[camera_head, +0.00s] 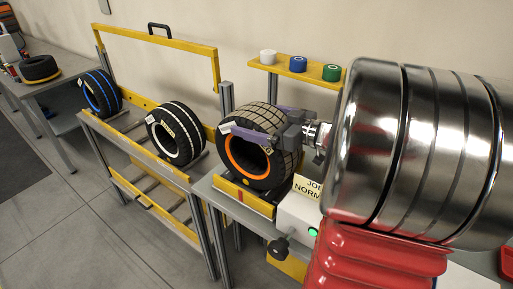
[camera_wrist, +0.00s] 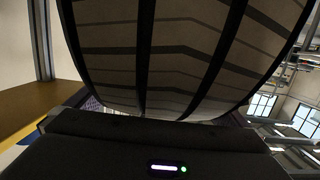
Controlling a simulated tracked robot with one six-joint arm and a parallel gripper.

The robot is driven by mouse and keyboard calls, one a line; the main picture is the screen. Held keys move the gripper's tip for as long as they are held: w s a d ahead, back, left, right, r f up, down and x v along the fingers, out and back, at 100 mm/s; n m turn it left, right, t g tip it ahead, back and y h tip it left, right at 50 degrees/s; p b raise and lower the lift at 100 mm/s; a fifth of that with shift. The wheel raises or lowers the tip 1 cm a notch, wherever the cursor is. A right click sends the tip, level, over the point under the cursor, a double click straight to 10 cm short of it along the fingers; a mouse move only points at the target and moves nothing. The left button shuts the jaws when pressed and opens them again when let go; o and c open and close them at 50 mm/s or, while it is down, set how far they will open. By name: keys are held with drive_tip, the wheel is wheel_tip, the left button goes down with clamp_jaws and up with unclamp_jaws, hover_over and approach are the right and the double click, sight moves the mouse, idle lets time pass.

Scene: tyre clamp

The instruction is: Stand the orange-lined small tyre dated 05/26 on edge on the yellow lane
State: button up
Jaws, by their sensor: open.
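The orange-lined tyre (camera_head: 236,165) stands upright on a low stand with a yellow front (camera_head: 242,197), right of centre in the head view. Its printing is too small to read. My gripper (camera_head: 254,120) is at the tyre, its purple fingers open, one reaching across the near face and the other by the top of the tread. I cannot tell whether they touch it. In the wrist view the tyre's grooved tread (camera_wrist: 170,55) fills the upper middle, close above the dark gripper body. A yellow-railed rack (camera_head: 150,160) stands to the left, possibly the lane.
A white-lined tyre (camera_head: 175,133) and a blue-lined tyre (camera_head: 101,93) stand on the rack, under a yellow overhead bar (camera_head: 150,38). White, blue and green rolls sit on a yellow shelf (camera_head: 300,70). A white box with a lever (camera_head: 298,215) is close below my gripper.

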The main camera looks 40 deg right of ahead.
drive_tip(key=shift+c, duration=0.3)
drive_tip(key=c, duration=1.7)
drive_tip(key=shift+r, duration=0.1)
drive_tip(key=shift+r, duration=0.1)
wheel_tip(320, 180, up, 18)
idle(0.4)
